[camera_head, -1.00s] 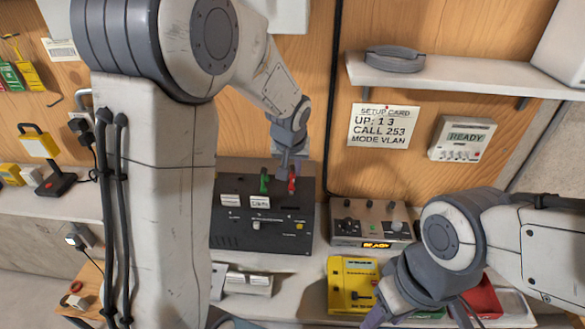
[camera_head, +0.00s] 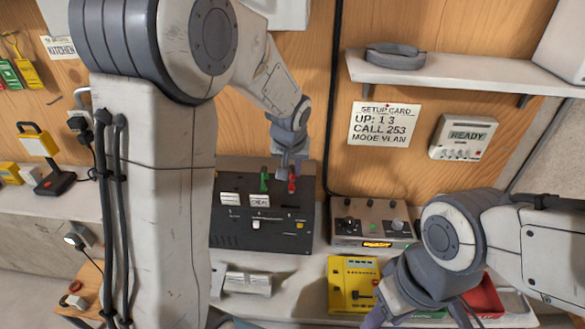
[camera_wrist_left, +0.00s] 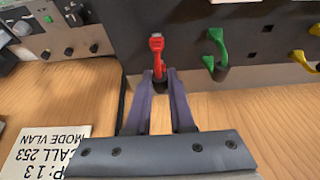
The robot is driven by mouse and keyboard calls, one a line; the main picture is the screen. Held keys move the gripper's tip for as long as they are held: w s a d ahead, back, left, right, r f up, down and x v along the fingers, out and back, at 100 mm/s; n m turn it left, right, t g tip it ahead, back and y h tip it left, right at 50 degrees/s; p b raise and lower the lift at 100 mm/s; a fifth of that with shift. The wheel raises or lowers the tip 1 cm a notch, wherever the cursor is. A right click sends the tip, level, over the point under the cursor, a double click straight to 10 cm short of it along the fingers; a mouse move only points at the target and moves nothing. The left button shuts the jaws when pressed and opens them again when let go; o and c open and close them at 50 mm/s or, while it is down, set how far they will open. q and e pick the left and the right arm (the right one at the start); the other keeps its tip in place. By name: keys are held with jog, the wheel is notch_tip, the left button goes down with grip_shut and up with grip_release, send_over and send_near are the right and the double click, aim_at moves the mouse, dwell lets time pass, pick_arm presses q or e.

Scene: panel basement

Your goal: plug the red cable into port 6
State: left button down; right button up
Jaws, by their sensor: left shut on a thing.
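A black panel box (camera_head: 262,238) stands on the bench against the wooden wall. A red cable plug (camera_head: 291,184) stands up at its back right, with a green plug (camera_head: 264,181) to its left. My left gripper (camera_head: 289,165) reaches down to the red plug. In the left wrist view, the left gripper's fingers (camera_wrist_left: 160,76) are shut on the red plug (camera_wrist_left: 157,50) near its dark base. The green plug (camera_wrist_left: 218,46) is beside it. I cannot read the port numbers or tell whether the plug is seated. My right gripper (camera_head: 420,318) has its fingers apart, at the bottom edge.
A grey device with knobs (camera_head: 371,224) stands right of the panel. A yellow box (camera_head: 352,286) and a red bin (camera_head: 484,299) are near the right arm. A setup card (camera_head: 382,125) and a READY display (camera_head: 464,138) are on the wall.

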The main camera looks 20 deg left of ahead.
pick_arm(q)
jog(key=shift+f+b, duration=0.35)
jog(key=shift+b, duration=0.1)
dwell(0.7)
dwell(0.4)
jog(key=shift+c, duration=1.5)
grip_release()
jog(key=shift+r, duration=0.1)
jog(key=shift+r+p, duration=3)
jog(key=shift+r, duration=0.7)
jog(key=s+d+f+m+g+h+b, duration=0.15)
jog(key=s+d+f+m+b, duration=0.35)
jog(key=s+d, duration=0.6)
jog(key=s+d+f+m+g+b, duration=0.1)
jog(key=s+d+f+m+b, duration=0.1)
jog(key=s, duration=0.7)
jog(key=s+d+f+m+g+b, duration=0.2)
jog(key=s+f+m+b, duration=0.1)
jog(key=s, duration=0.6)
jog(key=shift+d+f+m+h+b, duration=0.3)
jog(key=shift+d+f+h+b, duration=0.1)
jog(key=shift+f+b, duration=0.4)
